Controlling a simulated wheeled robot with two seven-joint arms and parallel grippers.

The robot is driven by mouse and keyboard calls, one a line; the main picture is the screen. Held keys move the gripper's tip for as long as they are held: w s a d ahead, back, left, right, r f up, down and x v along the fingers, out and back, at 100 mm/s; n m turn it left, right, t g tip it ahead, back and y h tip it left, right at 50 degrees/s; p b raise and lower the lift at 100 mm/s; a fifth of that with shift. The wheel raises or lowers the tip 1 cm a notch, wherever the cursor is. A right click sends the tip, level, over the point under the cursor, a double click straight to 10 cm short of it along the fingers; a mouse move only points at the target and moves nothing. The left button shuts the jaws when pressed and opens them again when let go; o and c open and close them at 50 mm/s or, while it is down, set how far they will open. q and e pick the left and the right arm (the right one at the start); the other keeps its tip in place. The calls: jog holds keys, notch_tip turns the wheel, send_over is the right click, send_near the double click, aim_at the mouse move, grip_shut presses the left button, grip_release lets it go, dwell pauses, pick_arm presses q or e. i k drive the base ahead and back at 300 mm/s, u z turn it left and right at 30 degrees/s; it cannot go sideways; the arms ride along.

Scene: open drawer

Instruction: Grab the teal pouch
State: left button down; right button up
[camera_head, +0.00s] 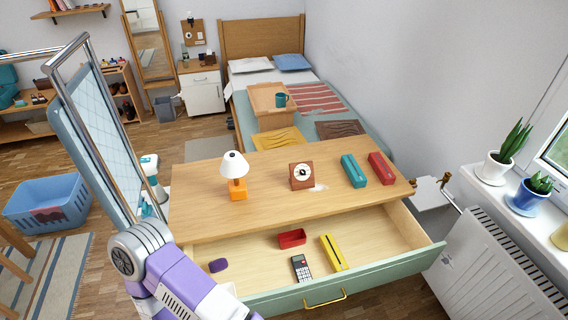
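The teal pouch (353,171) is a long, narrow case lying on the right part of the wooden dresser top (215,220). A red case (381,168) of similar shape lies just to its right, with a small gap between them. Nothing covers the teal pouch. One of my arms, purple and grey, shows at the lower left, well away from the pouch. Neither of my grippers can be seen.
An orange lamp (238,187) and a wooden clock (302,176) stand left of the pouch. The green-fronted drawer (375,286) below is open, holding a yellow case (334,252), calculator (301,268) and red box (292,238). A radiator (490,265) is at right.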

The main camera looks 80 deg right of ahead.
aim_at(357, 179)
jog(key=u, duration=0.25)
jog(key=k, duration=1.4)
jog(key=z, duration=0.75)
